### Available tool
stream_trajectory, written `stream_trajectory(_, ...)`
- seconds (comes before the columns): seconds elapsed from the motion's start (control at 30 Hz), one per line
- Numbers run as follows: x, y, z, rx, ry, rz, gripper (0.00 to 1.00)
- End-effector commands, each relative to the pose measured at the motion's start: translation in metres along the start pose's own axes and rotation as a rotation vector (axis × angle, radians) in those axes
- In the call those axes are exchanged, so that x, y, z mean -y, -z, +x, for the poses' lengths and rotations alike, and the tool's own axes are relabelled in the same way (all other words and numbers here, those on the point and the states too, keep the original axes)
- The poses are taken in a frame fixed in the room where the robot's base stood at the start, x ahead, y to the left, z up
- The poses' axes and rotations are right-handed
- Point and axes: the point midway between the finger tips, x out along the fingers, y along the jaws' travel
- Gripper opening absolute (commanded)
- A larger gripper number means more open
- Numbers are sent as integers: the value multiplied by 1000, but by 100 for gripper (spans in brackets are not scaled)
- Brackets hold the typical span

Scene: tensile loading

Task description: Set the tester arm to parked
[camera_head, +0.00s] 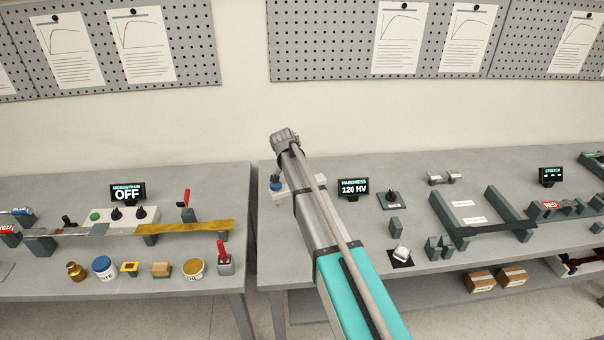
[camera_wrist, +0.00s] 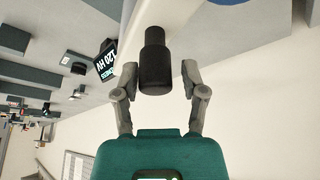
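The hardness tester stands at the left end of the right table. Contact on the left is unclear. My gripper is hidden in the head view.
A black dial on a grey plate (camera_head: 391,200) sits right of the display. Grey fixtures (camera_head: 458,215) stand farther right. The left table (camera_head: 60,285) holds jars, levers and a display reading OFF (camera_head: 127,194). A gap separates the tables.

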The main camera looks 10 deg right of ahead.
Motion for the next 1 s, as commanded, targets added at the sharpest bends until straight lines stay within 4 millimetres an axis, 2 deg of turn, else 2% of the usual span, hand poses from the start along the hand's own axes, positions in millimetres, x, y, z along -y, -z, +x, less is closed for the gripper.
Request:
stream_trajectory(0.63,-2,2,-3,0,-4,1,73)
stream_trajectory(0.83,-3,8,-17,0,-5,1,73)
stream_trajectory(1.0,-2,17,-40,0,-5,1,73)
